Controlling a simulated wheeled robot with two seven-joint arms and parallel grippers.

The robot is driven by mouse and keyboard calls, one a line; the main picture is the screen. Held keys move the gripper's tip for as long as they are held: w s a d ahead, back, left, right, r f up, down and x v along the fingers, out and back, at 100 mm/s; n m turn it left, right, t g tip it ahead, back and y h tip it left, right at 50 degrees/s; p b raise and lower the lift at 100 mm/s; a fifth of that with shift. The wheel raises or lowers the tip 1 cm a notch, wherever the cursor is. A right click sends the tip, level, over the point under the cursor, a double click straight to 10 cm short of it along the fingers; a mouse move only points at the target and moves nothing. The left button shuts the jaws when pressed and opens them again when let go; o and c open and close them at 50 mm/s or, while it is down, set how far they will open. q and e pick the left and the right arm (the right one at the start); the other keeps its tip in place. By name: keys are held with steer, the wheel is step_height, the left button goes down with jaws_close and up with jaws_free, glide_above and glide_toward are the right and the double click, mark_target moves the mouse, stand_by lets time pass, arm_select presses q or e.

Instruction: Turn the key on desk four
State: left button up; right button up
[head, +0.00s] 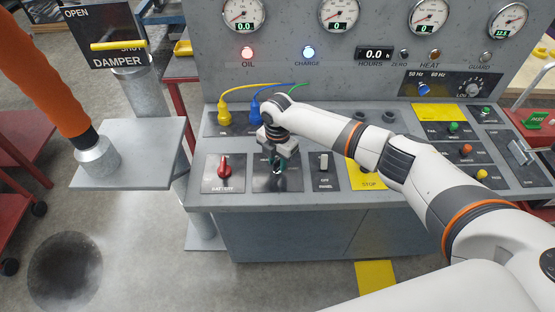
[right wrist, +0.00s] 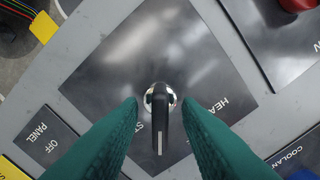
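The key (right wrist: 160,120) has a black handle on a round chrome base. In the right wrist view it stands in a dark plate (right wrist: 125,60), its handle pointing to the bottom of the picture. Partly hidden labels beside it begin "ST" and "HEA". My right gripper (right wrist: 160,106) is open, with one teal finger on each side of the key and a visible gap on both sides. In the head view my right gripper (head: 278,163) is over the key plate on the grey desk (head: 330,204) and hides the key. My left gripper is not in view.
A red battery switch (head: 225,167) is left of the key plate, and a panel rocker switch (head: 323,163) is right of it. Yellow and blue plugs (head: 225,112) with cables stand behind. Gauges and lit OIL and CHARGE lamps (head: 308,52) are on the upright panel.

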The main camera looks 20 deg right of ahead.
mark_target(277, 160)
step_height(277, 160, up, 12)
steer(key=b, duration=0.3)
stand_by(0.4)
